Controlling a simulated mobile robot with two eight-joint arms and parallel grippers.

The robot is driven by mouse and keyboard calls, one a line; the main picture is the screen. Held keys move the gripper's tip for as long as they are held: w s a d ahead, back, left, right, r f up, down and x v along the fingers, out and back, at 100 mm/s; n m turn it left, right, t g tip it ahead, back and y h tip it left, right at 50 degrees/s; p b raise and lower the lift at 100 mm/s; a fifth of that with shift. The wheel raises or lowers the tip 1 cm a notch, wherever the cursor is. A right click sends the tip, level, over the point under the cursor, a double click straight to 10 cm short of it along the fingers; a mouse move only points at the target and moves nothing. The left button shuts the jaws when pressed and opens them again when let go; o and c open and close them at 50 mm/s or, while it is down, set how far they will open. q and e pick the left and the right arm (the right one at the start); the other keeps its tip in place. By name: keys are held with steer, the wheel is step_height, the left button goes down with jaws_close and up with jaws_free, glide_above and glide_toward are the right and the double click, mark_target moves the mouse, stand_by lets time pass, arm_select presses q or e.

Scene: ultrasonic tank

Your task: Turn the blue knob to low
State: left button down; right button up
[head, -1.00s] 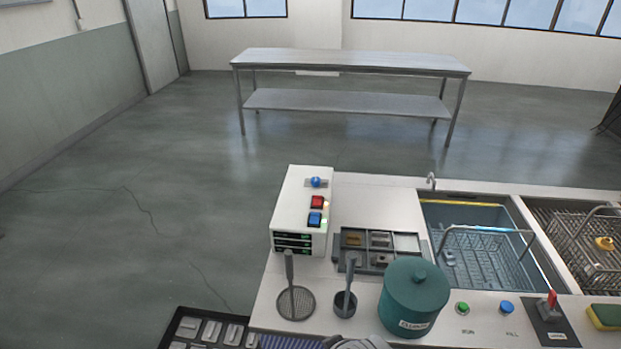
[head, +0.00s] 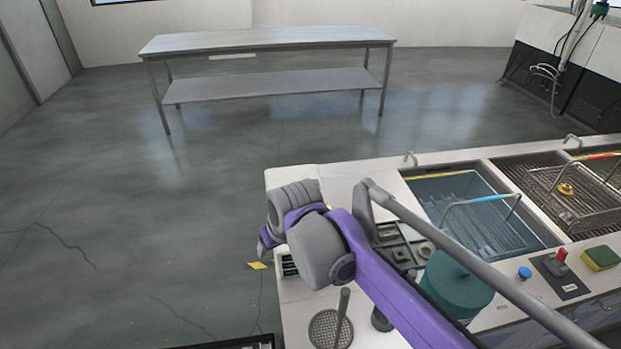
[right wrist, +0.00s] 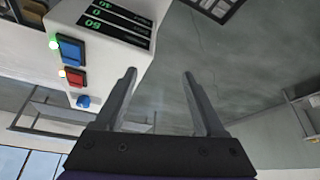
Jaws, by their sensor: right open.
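The blue knob (right wrist: 83,101) is on the white control box (right wrist: 118,62), beside a red switch (right wrist: 75,77) and a blue switch (right wrist: 69,49). My right gripper (right wrist: 160,75) is open and empty. In the right wrist view its fingers are at the box's edge, with the knob left of both fingers and not between them. No contact with the knob shows. In the head view my right arm covers most of the box, and the knob is hidden; only part of its green display (head: 289,266) shows. The knob's setting is too small to read. My left gripper is not in view.
A teal lidded pot (head: 455,285), a mesh strainer (head: 324,328) and a parts tray (head: 397,250) stand close to the arm. A water tank (head: 460,183) with a basket lies to the right.

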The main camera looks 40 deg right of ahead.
steer(key=w+d+r+m+b, duration=0.1)
steer(key=w+d+r, duration=0.5)
steer(key=d, duration=0.4)
steer(key=m+b, duration=0.1)
steer(key=m, duration=0.1)
glide_toward(307, 182)
arm_select(q)
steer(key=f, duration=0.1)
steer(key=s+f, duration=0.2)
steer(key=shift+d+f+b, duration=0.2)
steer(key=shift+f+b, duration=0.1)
steer(key=shift+b, duration=0.1)
arm_select(e)
steer(key=shift+g+h, duration=0.4)
steer(key=x, duration=0.8)
steer(key=shift+w+a+f, duration=0.15)
steer(key=shift+w+a, duration=0.15)
steer(key=shift+w, duration=0.1)
jaws_close()
